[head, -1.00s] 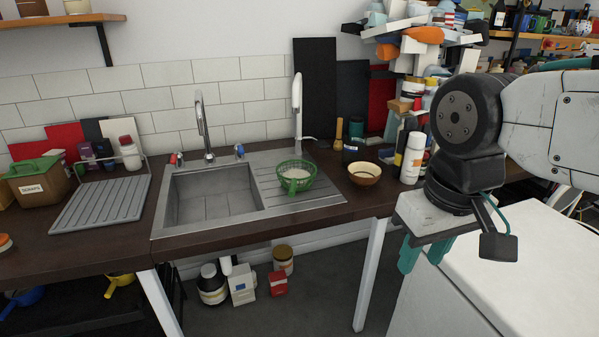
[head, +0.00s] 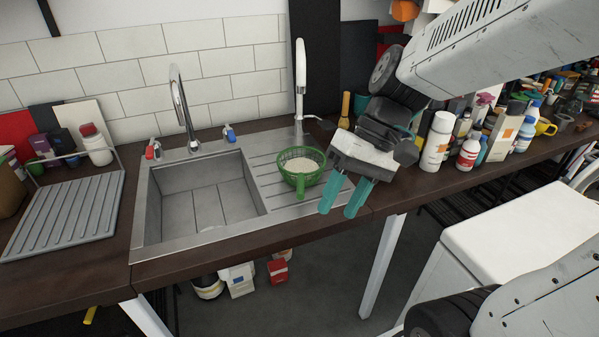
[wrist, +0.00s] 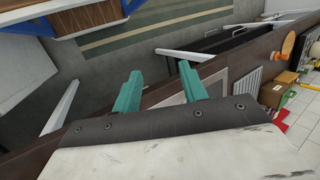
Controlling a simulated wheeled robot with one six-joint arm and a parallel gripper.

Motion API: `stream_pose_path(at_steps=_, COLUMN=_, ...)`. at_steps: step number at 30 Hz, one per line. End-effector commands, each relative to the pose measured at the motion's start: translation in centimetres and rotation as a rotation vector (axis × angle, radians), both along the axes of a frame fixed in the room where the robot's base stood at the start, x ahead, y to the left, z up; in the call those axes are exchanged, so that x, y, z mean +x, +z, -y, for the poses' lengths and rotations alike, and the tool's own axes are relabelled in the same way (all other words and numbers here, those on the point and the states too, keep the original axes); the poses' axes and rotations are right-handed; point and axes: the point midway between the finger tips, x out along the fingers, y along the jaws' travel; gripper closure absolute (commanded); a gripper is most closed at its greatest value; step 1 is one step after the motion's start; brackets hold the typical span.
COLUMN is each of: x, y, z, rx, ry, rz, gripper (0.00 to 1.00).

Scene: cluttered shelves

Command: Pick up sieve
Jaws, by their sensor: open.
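The sieve (head: 302,168) is a green mesh bowl with a pale inside and a green handle at its front. It sits on the ribbed drainboard to the right of the sink basin. My gripper (head: 343,202) has teal fingers and is open and empty. It is just right of the sieve in the head view, near the counter's front edge, apart from it. In the wrist view the two teal fingers (wrist: 159,88) stand apart with nothing between them. The sieve does not show clearly in the wrist view.
The steel sink (head: 204,205) has a tall faucet (head: 182,105), and a white tap (head: 301,75) stands behind the sieve. Several bottles, including a white one (head: 436,142), crowd the counter at right. A grey dish rack (head: 66,216) lies at left.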

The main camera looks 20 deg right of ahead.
Motion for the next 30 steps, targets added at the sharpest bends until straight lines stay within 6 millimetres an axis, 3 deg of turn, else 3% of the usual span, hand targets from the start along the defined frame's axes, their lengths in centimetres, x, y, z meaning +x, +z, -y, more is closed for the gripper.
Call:
stream_pose_path(at_steps=8, x=8.7, y=-4.2, z=0.4, rx=0.446, ry=-0.16, rz=-0.01, gripper=0.57)
stream_pose_path(at_steps=15, x=15.9, y=-9.4, z=4.3, rx=0.716, ry=-0.396, rz=0.129, gripper=0.57)
stream_pose_path(at_steps=19, x=18.3, y=-12.0, z=6.6, rx=0.782, ry=-0.504, rz=0.206, gripper=0.57)
stream_pose_path(at_steps=24, x=19.6, y=-13.8, z=8.2, rx=0.813, ry=-0.578, rz=0.264, gripper=0.57)
stream_pose_path(at_steps=30, x=20.7, y=-14.5, z=6.9, rx=0.816, ry=-0.587, rz=0.273, gripper=0.57)
